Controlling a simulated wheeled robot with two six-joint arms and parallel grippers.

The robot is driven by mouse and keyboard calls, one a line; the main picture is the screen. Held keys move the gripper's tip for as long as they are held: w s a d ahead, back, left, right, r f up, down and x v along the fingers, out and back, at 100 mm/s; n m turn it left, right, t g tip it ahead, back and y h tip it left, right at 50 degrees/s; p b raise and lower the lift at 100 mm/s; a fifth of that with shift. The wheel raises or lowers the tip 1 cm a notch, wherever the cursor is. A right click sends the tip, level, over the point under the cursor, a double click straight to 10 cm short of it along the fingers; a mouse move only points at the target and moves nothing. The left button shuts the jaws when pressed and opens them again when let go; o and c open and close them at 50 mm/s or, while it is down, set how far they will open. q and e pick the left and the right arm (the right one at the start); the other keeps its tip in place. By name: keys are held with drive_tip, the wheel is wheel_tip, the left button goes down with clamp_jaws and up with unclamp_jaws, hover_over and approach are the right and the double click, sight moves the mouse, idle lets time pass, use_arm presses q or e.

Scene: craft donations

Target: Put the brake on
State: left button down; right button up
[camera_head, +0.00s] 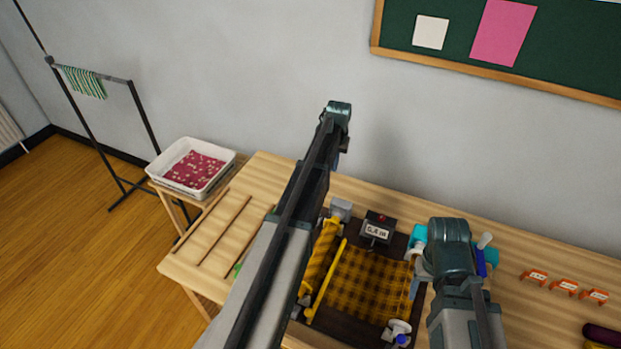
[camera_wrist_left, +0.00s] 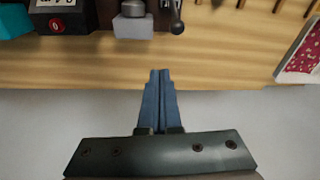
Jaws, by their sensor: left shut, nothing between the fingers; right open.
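The fabric-measuring stand (camera_head: 370,318) holds yellow-black checked cloth (camera_head: 368,285) and a cloth roll (camera_head: 318,258) at its left. A display box (camera_head: 377,228) reads about 5.4 m. A grey block (camera_head: 340,208) stands beside it. In the left wrist view, a dark lever with a rounded end (camera_wrist_left: 177,26) stands next to that grey block (camera_wrist_left: 132,24); it may be the brake. My left gripper (camera_wrist_left: 160,72) is shut and empty, apart from the lever, by the table's back edge. My right gripper (camera_head: 450,290) is over the stand's right side; its fingers are mostly hidden.
Thin wooden sticks (camera_head: 225,228) lie on the left of the table. A white tray (camera_head: 161,176) stands beyond the table's left end. Small orange pieces (camera_head: 565,287) lie at the right. My left arm hides part of the stand.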

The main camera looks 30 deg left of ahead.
use_arm(q)
drive_tip(key=a, duration=0.2)
drive_tip(key=w+a, duration=0.1)
drive_tip(key=shift+a+r+n, duration=0.2)
drive_tip(key=shift+a+n, duration=0.1)
drive_tip(key=shift+a, duration=0.05)
use_arm(e)
drive_tip(key=shift+a+r, duration=0.15)
drive_tip(key=shift+a, duration=0.1)
use_arm(q)
drive_tip(key=shift+f, duration=0.15)
wheel_tip(320, 180, down, 10)
drive_tip(key=w+b, duration=0.1)
drive_tip(key=b, duration=0.9)
use_arm(e)
wheel_tip(320, 180, down, 10)
drive_tip(key=shift+r+p, duration=0.5)
use_arm(q)
drive_tip(key=s, duration=0.1)
drive_tip(key=s+r, duration=0.1)
drive_tip(key=s, duration=0.1)
drive_tip(key=shift+s+d+r, duration=0.1)
drive_tip(key=shift+s+d, duration=0.1)
drive_tip(key=shift+s, duration=0.05)
